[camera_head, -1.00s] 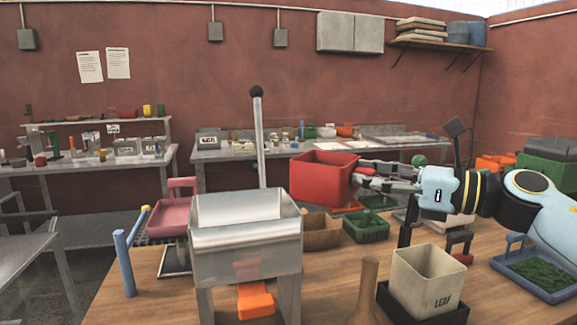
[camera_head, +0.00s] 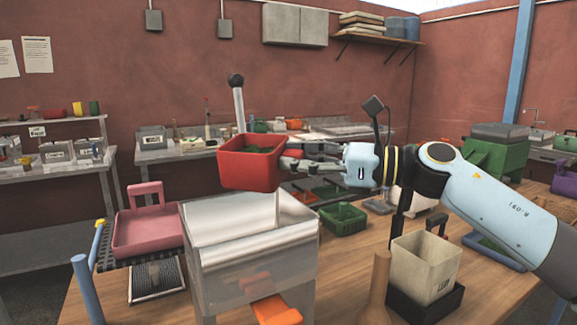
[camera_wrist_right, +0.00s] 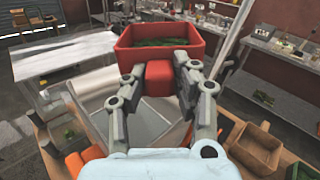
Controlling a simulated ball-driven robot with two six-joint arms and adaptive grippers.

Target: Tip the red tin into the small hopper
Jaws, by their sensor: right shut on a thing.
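The red tin (camera_head: 250,166) is an open square container with green leafy matter inside. My right gripper (camera_head: 290,160) is shut on it from the right and holds it upright above the back part of the metal hopper (camera_head: 245,245). In the right wrist view the fingers (camera_wrist_right: 160,75) grip a red block-like part on the near side of the tin (camera_wrist_right: 160,48), and the hopper's sloping inside (camera_wrist_right: 150,125) shows below. The hopper has an orange piece (camera_head: 275,308) at its lower front. My left gripper is not in view.
A lever with a black knob (camera_head: 236,80) rises behind the tin. A pink tray (camera_head: 147,230) stands left of the hopper. A cream LEAF box (camera_head: 425,262), a wooden bottle-like piece (camera_head: 378,285) and a green crate (camera_head: 343,218) stand to the right.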

